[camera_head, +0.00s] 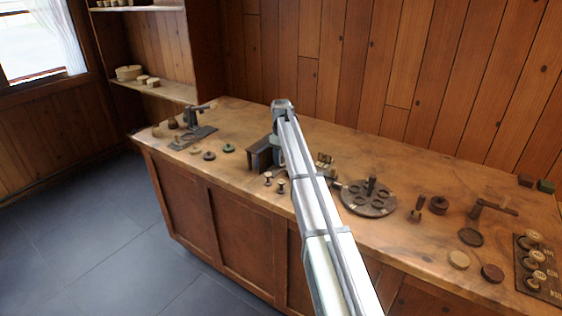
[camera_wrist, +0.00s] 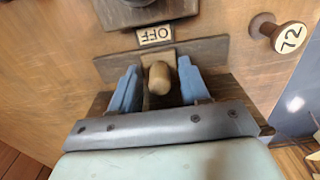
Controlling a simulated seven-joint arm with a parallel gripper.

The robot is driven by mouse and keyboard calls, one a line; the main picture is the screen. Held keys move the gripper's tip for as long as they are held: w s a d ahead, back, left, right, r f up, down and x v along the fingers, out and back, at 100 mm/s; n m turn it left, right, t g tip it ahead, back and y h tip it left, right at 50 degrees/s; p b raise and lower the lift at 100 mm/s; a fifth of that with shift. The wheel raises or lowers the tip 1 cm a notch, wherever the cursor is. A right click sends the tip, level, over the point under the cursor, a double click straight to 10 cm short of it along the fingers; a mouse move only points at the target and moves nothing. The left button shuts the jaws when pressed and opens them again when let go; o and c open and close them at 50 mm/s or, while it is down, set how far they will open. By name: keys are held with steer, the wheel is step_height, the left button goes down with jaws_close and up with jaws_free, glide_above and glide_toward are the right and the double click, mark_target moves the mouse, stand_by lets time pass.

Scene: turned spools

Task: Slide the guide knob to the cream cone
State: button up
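The guide knob (camera_wrist: 158,78), a rounded tan wooden peg, stands at a slot in a dark wooden board (camera_wrist: 205,50). My gripper (camera_wrist: 158,68) is open, with one blue finger on each side of the knob. A gap shows between the knob and each finger. In the head view my arm covers this spot, and the knob and fingertips cannot be made out. I cannot pick out a cream cone for certain in either view.
An "OFF" plate (camera_wrist: 155,35) lies just beyond the board. A spool marked 72 (camera_wrist: 285,36) is at upper right. On the bench, a dark box (camera_head: 262,153) stands left of my arm and a round rack (camera_head: 368,200) right of it. Small spools (camera_head: 281,185) stand in front.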

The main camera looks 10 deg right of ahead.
steer(key=c, duration=0.7)
steer(key=shift+d, duration=0.1)
steer(key=shift+w, duration=0.15)
steer(key=shift+w+d, duration=1.15)
steer(key=shift+d, duration=0.05)
steer(key=o, duration=0.8)
steer(key=shift+r, duration=0.1)
step_height(320, 180, up, 7)
